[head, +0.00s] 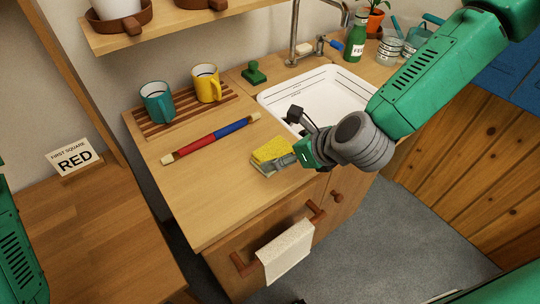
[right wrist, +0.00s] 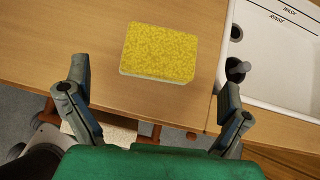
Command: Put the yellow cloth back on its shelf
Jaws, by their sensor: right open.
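The yellow cloth (head: 273,149) is a thick, sponge-like rectangle lying flat on the wooden counter, left of the sink. In the right wrist view the yellow cloth (right wrist: 158,51) lies between and ahead of the fingertips, with a pale lower edge. My right gripper (head: 283,139) is beside and above it, fingers spread. In the right wrist view the gripper (right wrist: 157,75) is open and empty, and I see no contact. A wooden wall shelf (head: 170,31) holds pots at the top; no yellow cloth shows on it. My left gripper is out of frame.
A white sink (head: 335,88) with a tall tap (head: 293,35) is close on the right. A pale towel (head: 286,253) hangs below. The counter's front left is clear.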

